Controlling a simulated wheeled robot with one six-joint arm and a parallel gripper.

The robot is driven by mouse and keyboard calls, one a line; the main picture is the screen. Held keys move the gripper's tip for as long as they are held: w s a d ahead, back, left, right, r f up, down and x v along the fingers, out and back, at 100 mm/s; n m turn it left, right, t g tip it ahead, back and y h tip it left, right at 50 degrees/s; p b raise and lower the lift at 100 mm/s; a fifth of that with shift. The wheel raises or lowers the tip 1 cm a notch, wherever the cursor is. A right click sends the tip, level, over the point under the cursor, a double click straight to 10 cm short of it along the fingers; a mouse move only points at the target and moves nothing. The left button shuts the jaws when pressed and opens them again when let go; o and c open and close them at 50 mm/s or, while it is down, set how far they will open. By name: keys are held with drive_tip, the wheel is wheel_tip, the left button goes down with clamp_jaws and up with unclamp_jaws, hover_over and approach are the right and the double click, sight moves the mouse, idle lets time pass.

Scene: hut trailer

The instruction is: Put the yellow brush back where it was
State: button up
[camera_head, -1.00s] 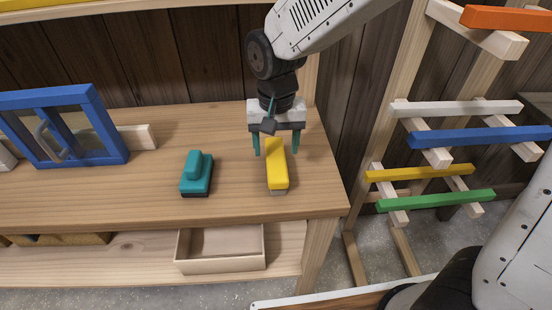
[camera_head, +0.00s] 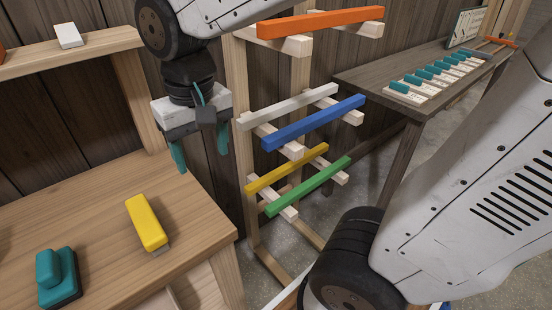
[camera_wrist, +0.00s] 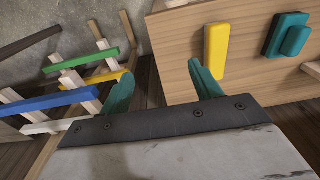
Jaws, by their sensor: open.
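The yellow brush (camera_head: 147,223) lies on the wooden workbench (camera_head: 105,199) near its right end, with a grey edge showing below the yellow body. It also shows in the wrist view (camera_wrist: 216,50), beyond and to the right of my fingers. My gripper (camera_head: 200,155) is open and empty, raised and to the right of the brush, not touching it. Its teal fingers frame only floor and bench edge in the wrist view (camera_wrist: 157,85).
A teal block-shaped tool (camera_head: 57,277) sits on the bench left of the brush. A rack with coloured bars (camera_head: 307,125) stands right of the bench. A darker table (camera_head: 400,75) with teal-topped pieces is at the back right. A shelf (camera_head: 70,52) holds a white block.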

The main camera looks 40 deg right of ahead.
drive_tip(key=s+d, duration=0.7)
drive_tip(key=s, duration=0.4)
drive_tip(key=shift+s+d+t, duration=0.15)
drive_tip(key=shift+d+t, duration=0.15)
drive_tip(key=shift+d, duration=0.1)
drive_tip(key=shift+r, duration=0.1)
